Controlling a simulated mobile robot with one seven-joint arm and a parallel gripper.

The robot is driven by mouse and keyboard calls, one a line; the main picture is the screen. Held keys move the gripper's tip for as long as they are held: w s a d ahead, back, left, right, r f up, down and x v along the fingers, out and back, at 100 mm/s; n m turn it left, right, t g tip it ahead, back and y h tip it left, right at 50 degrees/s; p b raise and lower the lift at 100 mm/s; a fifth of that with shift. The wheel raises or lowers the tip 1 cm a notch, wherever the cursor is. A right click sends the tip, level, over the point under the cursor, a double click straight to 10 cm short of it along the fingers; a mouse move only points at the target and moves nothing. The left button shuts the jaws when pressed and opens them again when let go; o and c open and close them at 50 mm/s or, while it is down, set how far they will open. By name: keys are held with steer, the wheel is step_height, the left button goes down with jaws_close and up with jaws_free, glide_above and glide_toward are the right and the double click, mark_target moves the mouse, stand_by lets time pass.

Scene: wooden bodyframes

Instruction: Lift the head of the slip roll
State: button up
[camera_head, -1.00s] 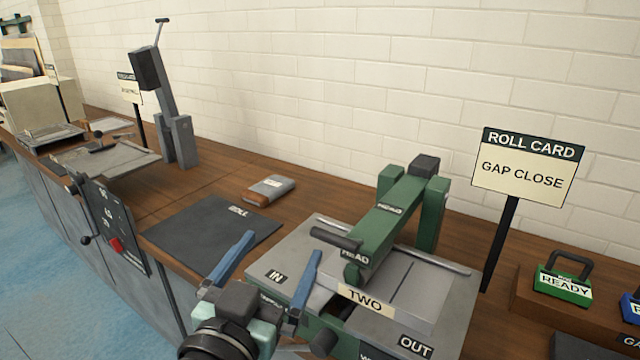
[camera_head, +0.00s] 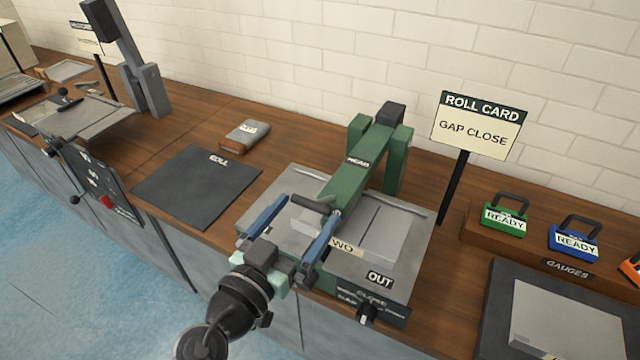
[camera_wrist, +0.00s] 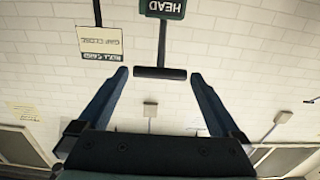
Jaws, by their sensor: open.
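The slip roll is a grey bench machine with a green head (camera_head: 352,168) labelled HEAD. The head slopes down from green posts at the back toward the front, with its low end over the grey bed (camera_head: 378,212). A dark bar handle (camera_head: 311,203) sticks out at the low end. My gripper (camera_head: 309,206) is open, its two blue fingers at the handle. In the wrist view the handle (camera_wrist: 160,73) lies crosswise between the fingertips, with a visible gap on each side. Its depth relative to the tips is hard to tell. My right finger covers part of the front label.
A ROLL CARD sign (camera_head: 475,130) reading GAP CLOSE stands behind, to the right. Green (camera_head: 504,218) and blue (camera_head: 575,242) READY gauges sit on a wooden block at right. A dark mat (camera_head: 197,185) lies left of the machine. A small box (camera_head: 245,136) lies behind it.

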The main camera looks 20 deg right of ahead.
mark_target(314, 202)
steer(key=p+x, duration=0.1)
steer(key=x, duration=0.5)
steer(key=shift+w+d, duration=0.1)
steer(key=shift+d, duration=0.05)
steer(key=shift+c, duration=0.3)
jaws_close()
